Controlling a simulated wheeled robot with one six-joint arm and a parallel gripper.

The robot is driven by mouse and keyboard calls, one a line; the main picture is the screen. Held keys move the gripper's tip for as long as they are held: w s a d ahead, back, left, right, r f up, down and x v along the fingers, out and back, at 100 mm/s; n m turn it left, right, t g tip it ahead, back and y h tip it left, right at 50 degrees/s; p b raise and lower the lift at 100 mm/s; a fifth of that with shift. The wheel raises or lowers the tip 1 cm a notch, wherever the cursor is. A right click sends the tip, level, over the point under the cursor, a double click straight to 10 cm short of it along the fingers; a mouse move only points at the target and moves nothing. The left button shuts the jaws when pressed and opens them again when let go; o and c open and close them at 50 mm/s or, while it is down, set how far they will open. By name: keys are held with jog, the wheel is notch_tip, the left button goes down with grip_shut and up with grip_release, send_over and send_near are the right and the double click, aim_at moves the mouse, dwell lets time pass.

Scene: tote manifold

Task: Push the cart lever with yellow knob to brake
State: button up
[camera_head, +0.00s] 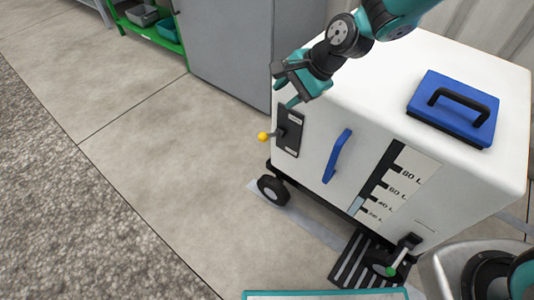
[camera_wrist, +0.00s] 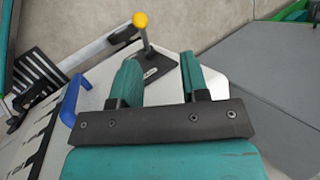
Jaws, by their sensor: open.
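The cart (camera_head: 440,60) is a large white box on wheels. Its lever with the yellow knob (camera_head: 263,137) sticks out to the left from a black plate (camera_head: 290,132) near the top left of the cart's front. My gripper (camera_head: 287,90) is open and empty, just above the plate and lever and apart from the knob. In the wrist view, my gripper's two teal fingers (camera_wrist: 160,68) are spread. The yellow knob (camera_wrist: 140,20) and its lever stand beyond them, and the plate shows between and beyond the fingers. The plate's labels are too small to read.
A blue handle (camera_head: 337,156) and a litre scale (camera_head: 397,180) are on the cart's front. A blue lid (camera_head: 454,107) with a black handle is on top. A green-knobbed valve (camera_head: 404,253) is at lower right. A grey cabinet (camera_head: 225,50) stands behind. The floor at left is clear.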

jog(key=m+b, duration=0.1)
jog(key=b, duration=0.2)
send_near(269, 135)
jog(key=s+x, duration=0.1)
jog(key=x, duration=0.4)
jog(key=b+x, duration=0.1)
jog(key=x, duration=0.1)
jog(key=b+x, duration=0.1)
jog(key=x, duration=0.1)
jog(key=shift+w+a+f, duration=0.1)
jog(key=shift+w+f, duration=0.1)
jog(key=shift+w, duration=0.2)
jog(key=shift+w+a+f, duration=0.15)
jog(key=shift+a+f, duration=0.25)
jog(key=shift+f, duration=0.1)
jog(key=shift+c, duration=0.4)
grip_shut()
